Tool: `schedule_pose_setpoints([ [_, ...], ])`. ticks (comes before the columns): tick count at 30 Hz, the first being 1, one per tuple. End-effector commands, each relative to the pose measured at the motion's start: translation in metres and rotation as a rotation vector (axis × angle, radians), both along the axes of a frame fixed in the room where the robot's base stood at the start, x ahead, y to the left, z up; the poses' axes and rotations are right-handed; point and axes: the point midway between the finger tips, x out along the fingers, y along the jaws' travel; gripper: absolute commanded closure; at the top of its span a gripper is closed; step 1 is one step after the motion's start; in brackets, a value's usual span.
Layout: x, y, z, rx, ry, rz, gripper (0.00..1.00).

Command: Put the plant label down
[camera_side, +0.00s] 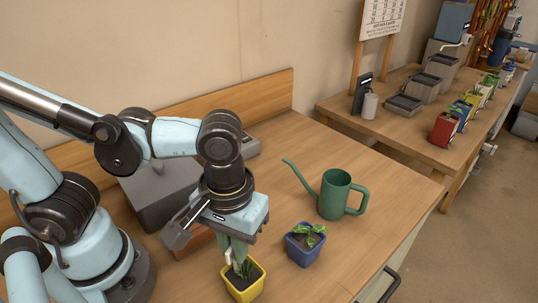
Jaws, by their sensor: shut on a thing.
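My gripper (233,254) points down over the yellow pot (243,291) at the front of the table. It is shut on a small pale piece, the plant label (228,257), which shows at the left side of the fingertips. The fingers hide most of the label. I cannot tell whether its lower end touches the soil. The yellow pot holds dark soil and a green seedling (246,269) beside the fingers.
A blue pot (304,246) with a seedling stands close to the right. A green watering can (338,196) stands behind it, spout to the left. A grey box-like unit (150,194) is behind my arm. The right of the near table is clear.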

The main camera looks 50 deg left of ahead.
Motion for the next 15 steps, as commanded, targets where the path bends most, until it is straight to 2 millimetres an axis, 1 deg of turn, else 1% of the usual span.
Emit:
schedule_pose_setpoints([
  [9, 0.001, -0.001, -0.021, 0.000, 0.000, 0.007, 1.00],
  [15, 0.000, 0.000, -0.030, 0.000, 0.000, 0.006, 1.00],
])
